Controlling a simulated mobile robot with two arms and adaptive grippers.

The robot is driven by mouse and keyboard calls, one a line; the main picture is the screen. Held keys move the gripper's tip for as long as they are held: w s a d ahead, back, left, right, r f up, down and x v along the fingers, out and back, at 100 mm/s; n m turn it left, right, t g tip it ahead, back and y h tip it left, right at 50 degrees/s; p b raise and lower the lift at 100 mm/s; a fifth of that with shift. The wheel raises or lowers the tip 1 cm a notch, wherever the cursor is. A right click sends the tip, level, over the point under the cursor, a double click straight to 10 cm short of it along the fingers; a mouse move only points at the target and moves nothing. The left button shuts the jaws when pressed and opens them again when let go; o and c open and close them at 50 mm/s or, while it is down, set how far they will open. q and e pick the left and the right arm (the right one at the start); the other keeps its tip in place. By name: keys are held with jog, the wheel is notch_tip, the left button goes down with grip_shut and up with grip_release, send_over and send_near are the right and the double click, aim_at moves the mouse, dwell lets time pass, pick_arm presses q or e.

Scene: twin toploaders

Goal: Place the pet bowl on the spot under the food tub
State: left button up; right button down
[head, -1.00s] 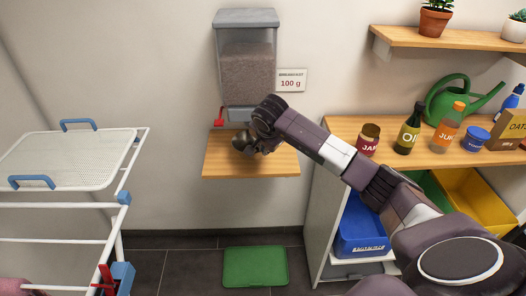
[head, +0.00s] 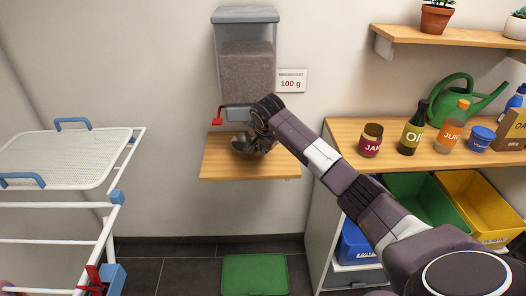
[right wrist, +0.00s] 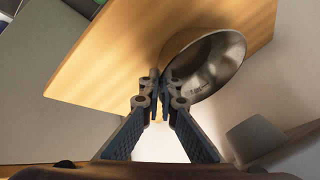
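The metal pet bowl (head: 244,148) is at the small wooden shelf (head: 225,170) under the food tub (head: 247,70). My right gripper (head: 262,143) reaches in from the right and partly hides the bowl. In the right wrist view its two fingertips (right wrist: 158,86) are close together at the near rim of the bowl (right wrist: 215,65), with the rim between them. The bowl's inside shows empty. I cannot tell whether its base fully rests on the shelf. The tub holds brown food and has a red lever (head: 217,116) at its lower left. My left gripper is out of view.
A white drying rack (head: 65,160) stands left. On the right, a wooden counter (head: 350,132) carries jars, bottles and a green watering can (head: 465,105), with blue, green and yellow bins below. A label (head: 290,80) is on the wall. A green mat (head: 255,274) lies on the floor.

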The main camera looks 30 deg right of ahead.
jog(key=c, duration=2.6)
grip_release()
jog(key=shift+f, duration=0.1)
jog(key=shift+c, duration=0.2)
jog(key=o, duration=0.5)
jog(key=shift+s+a+r, duration=0.1)
jog(key=shift+r, duration=0.35)
jog(key=v, duration=1.1)
jog(key=shift+s+r+b, duration=0.15)
jog(key=shift+b, duration=0.15)
